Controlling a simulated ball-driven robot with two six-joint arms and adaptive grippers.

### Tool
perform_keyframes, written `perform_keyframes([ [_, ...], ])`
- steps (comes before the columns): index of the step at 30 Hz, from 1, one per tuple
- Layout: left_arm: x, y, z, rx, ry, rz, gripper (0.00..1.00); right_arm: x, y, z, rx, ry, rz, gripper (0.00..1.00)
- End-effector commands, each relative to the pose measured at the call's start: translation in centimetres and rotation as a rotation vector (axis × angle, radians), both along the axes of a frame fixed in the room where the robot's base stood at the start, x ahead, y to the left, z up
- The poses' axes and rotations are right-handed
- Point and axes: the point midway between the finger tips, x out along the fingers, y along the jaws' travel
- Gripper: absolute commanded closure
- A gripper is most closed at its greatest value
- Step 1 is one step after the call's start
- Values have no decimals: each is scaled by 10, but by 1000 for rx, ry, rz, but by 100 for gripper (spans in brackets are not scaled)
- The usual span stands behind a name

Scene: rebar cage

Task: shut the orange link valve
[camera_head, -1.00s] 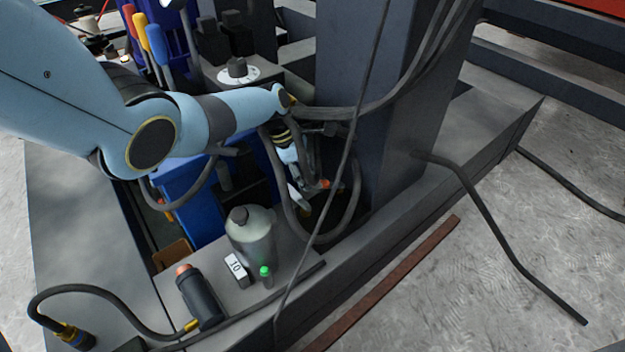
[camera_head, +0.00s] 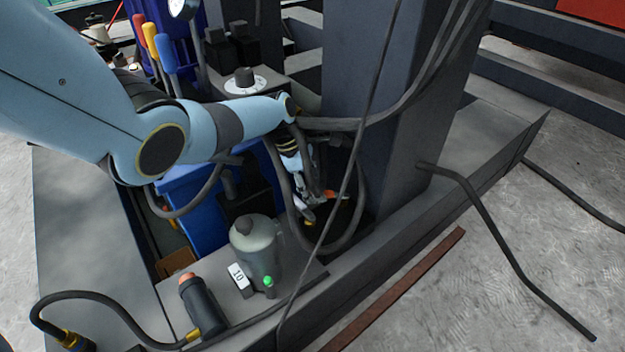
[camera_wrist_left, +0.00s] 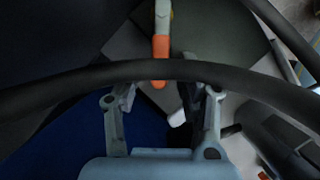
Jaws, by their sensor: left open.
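The orange link valve handle (camera_wrist_left: 160,48) shows in the left wrist view as a short lever with an orange end and a pale upper part. It lies beyond my left gripper (camera_wrist_left: 162,98), roughly in line with the gap between the fingers. The fingers are apart, and nothing is seen held between them. A thick black hose crosses the view over the fingertips and hides parts of them. In the head view my left gripper (camera_head: 313,200) reaches down inside a hose loop, close to a small orange part (camera_head: 329,195). Contact cannot be told. My right gripper is not seen.
Black hoses (camera_head: 360,205) loop around my left gripper beside a dark steel column (camera_head: 385,110). A dial (camera_head: 244,82) and coloured levers are behind.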

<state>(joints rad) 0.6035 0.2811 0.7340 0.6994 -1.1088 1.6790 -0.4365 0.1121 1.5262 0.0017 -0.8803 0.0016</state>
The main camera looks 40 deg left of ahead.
Motion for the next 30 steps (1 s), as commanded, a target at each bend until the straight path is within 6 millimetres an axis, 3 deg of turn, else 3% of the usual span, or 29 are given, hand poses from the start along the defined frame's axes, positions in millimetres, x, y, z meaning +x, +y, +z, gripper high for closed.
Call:
perform_keyframes([
  [8, -6, 11, 26, 3, -3, -1, 60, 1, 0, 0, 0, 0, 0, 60],
  [19, -19, 36, 95, 3, -1, -1, 60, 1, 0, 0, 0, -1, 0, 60],
  [24, -22, 39, 108, 1, 0, -1, 60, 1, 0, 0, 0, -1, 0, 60],
  [30, -22, 40, 110, 0, 1, 0, 60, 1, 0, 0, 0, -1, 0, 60],
])
